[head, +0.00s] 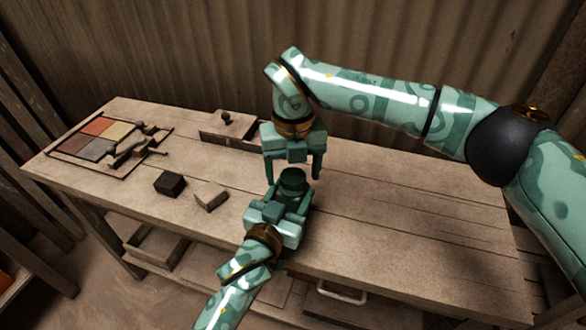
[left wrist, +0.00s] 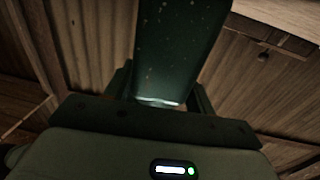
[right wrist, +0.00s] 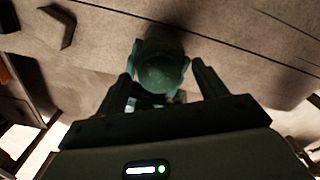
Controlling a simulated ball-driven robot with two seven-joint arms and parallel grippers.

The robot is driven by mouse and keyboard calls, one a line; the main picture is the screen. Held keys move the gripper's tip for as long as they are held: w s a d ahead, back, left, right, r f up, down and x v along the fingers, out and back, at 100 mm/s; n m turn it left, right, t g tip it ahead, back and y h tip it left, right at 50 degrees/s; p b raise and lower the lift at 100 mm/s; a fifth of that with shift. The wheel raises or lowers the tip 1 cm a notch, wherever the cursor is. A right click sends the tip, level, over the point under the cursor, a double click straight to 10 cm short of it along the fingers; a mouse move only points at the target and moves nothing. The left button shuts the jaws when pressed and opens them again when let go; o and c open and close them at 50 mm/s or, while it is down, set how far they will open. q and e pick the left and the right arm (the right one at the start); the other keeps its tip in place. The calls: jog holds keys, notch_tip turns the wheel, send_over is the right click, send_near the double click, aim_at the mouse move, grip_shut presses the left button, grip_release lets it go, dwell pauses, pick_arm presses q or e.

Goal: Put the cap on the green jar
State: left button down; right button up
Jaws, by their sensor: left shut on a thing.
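The green jar (head: 292,192) stands upright between the fingers of my left gripper (head: 288,206), which is shut on it above the table's front part. The jar's dark side fills the gap in the left wrist view (left wrist: 180,50). A dark green round top (head: 293,176) shows on the jar; I cannot tell whether it is the cap or the jar's own rim. My right gripper (head: 294,172) hangs just above, pointing down, with its fingers spread on either side of the top. The round green top also shows between the fingers in the right wrist view (right wrist: 162,72).
On the wooden table (head: 420,215) lie a dark block (head: 170,184) and a pale angled piece (head: 211,197). The table's right side is clear.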

notch_tip(320, 180, up, 12)
dwell(0.7)
pick_arm(q)
jog(key=shift+c, duration=2.2)
grip_release()
jog(key=p+v, duration=0.4)
jog(key=v, duration=1.2)
jog(key=shift+s, duration=0.15)
pick_arm(e)
jog(key=shift+s+r, duration=0.25)
jog(key=shift+r, duration=1.2)
jog(key=shift+s+r, duration=0.2)
jog(key=shift+r, duration=1.25)
